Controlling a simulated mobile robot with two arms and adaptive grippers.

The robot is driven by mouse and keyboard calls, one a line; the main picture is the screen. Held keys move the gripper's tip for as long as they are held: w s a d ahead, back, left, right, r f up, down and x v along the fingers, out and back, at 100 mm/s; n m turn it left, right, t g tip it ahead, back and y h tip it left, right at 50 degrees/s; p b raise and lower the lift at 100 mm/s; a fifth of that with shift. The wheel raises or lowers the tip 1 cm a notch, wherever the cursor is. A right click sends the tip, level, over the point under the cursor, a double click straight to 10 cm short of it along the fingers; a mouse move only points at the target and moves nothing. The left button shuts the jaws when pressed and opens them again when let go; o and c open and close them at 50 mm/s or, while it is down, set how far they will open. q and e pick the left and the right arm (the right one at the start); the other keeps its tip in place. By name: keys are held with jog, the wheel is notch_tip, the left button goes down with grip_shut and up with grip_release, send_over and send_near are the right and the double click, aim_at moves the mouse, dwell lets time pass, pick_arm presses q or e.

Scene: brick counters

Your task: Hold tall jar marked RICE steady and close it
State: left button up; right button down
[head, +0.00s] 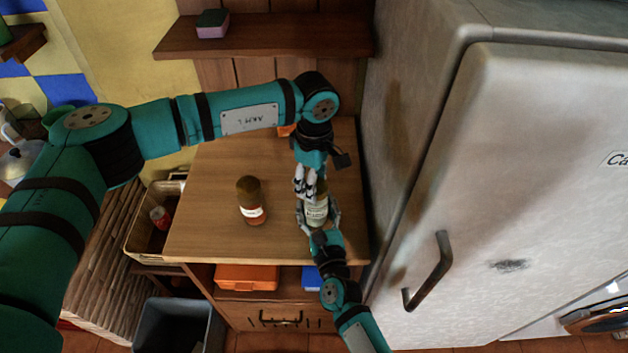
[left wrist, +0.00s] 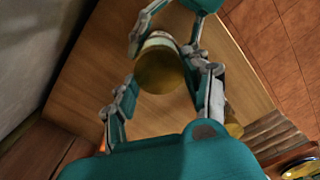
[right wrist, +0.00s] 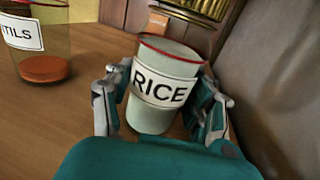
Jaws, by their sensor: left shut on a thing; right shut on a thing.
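The tall RICE jar (right wrist: 165,87) stands on the wooden counter, upright, with a red rim at its top. My right gripper (head: 319,214) is shut around the jar's body; in the right wrist view its fingers (right wrist: 160,100) press on both sides. My left gripper (head: 308,185) is shut on a gold-brown lid (left wrist: 160,72) from above. In the right wrist view the lid (right wrist: 195,8) shows above the jar's rim, apart from it and partly cut off by the frame edge. The jar also shows in the head view (head: 316,212), partly hidden by the fingers.
A second jar (head: 252,202) with a brown lid and reddish contents stands to the left on the counter (head: 215,215). A large grey fridge (head: 520,190) rises close on the right. A wall shelf (head: 270,37) is behind.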

pick_arm(q)
jog(key=shift+w+m, duration=0.1)
jog(key=shift+m, duration=0.8)
jog(key=o, duration=0.8)
jog(key=shift+o, duration=0.2)
jog(key=shift+r, duration=2.3)
jog(key=shift+c, duration=0.3)
